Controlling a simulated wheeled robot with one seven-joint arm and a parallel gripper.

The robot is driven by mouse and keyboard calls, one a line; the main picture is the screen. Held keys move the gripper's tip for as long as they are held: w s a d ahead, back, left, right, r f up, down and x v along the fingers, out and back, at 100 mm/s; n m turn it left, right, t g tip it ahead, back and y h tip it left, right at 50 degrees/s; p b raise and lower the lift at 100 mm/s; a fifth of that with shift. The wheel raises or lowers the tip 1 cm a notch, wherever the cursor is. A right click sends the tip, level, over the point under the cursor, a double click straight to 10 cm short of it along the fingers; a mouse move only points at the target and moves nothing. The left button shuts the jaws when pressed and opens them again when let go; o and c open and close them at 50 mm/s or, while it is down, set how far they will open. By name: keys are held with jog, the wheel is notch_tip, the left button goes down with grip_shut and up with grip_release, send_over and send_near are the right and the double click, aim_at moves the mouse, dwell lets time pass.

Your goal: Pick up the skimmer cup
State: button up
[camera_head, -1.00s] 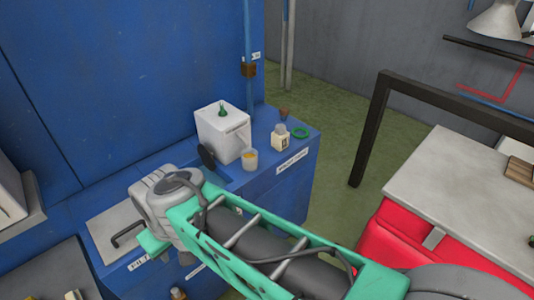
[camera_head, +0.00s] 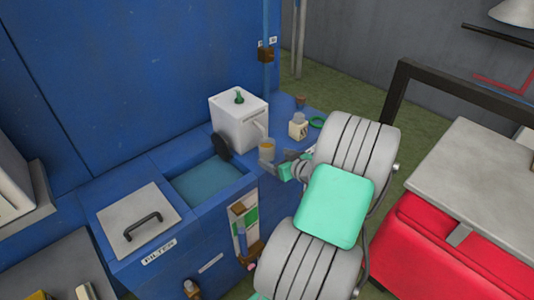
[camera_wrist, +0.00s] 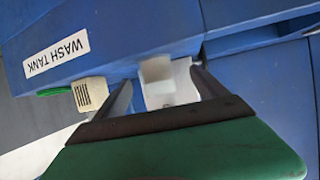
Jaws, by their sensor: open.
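The skimmer cup (camera_head: 267,149) is a small pale cup with an amber band. It stands on the blue tank top beside a white box. In the wrist view a whitish, blurred cup shape (camera_wrist: 155,71) shows between my two dark fingers, apart from both. My gripper (camera_wrist: 161,76) is open, with one finger on each side of that shape. In the head view my gripper (camera_head: 283,168) is close to the cup on its near right side, and the wrist hides part of the fingers.
The white box (camera_head: 238,122) stands just behind the cup. A small cream container (camera_head: 298,125) and a green ring (camera_head: 317,122) are to the right. An open tank with bluish liquid (camera_head: 207,182) lies to the left, with a dark disc (camera_head: 221,146) at its edge.

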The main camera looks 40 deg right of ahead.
aim_at(266, 150)
jog(key=x, duration=0.2)
jog(key=p+x, duration=0.1)
jog(key=x, duration=0.4)
jog(key=shift+w+d+r, duration=0.25)
jog(key=shift+w+d, duration=0.2)
jog(key=c, duration=1.4)
jog(key=shift+r, duration=0.1)
